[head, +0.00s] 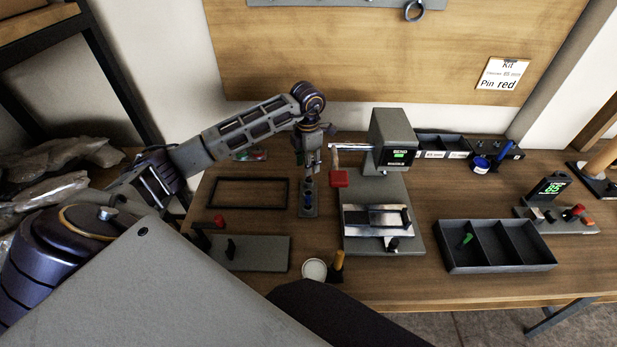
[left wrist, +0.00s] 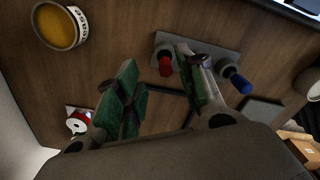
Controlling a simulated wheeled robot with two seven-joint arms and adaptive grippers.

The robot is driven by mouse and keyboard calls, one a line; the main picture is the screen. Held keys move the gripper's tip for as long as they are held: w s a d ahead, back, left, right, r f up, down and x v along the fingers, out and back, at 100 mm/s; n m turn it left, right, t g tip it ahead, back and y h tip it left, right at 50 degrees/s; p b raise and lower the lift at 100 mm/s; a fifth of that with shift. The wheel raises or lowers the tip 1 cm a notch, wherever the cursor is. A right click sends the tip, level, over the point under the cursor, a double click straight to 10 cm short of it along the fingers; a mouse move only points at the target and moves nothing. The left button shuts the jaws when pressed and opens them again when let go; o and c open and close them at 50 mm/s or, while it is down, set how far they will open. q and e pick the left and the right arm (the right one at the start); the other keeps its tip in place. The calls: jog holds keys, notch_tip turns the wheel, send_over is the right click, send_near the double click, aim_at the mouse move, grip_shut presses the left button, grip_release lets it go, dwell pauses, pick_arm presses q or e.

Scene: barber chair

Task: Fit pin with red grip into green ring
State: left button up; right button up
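In the left wrist view a pin with a red grip (left wrist: 165,65) stands in a grey holder plate (left wrist: 215,54), with a blue-gripped pin (left wrist: 240,83) at the plate's other end. My left gripper (left wrist: 160,78) is open, its green-padded fingers wide apart with nothing between them. One finger overlaps the holder and hides its middle. In the head view my left gripper (head: 312,172) points down just above a small grey holder (head: 309,211) showing a blue part. I cannot make out a green ring. My right gripper is not in view.
A grey press (head: 390,135) with a red block (head: 340,178) stands right of the gripper. A black frame (head: 211,193) lies to the left. A divided dark tray (head: 543,262) holds a green item (head: 466,239). A white round container (head: 314,268) stands near the front edge.

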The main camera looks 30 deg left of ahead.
aim_at(309, 177)
pick_arm(q)
jog(key=f, duration=0.3)
jog(key=shift+s+d+f, duration=0.1)
jog(key=shift+d+f, duration=0.05)
jog(key=shift+d, duration=0.2)
jog(key=shift+f, duration=0.8)
grip_shut()
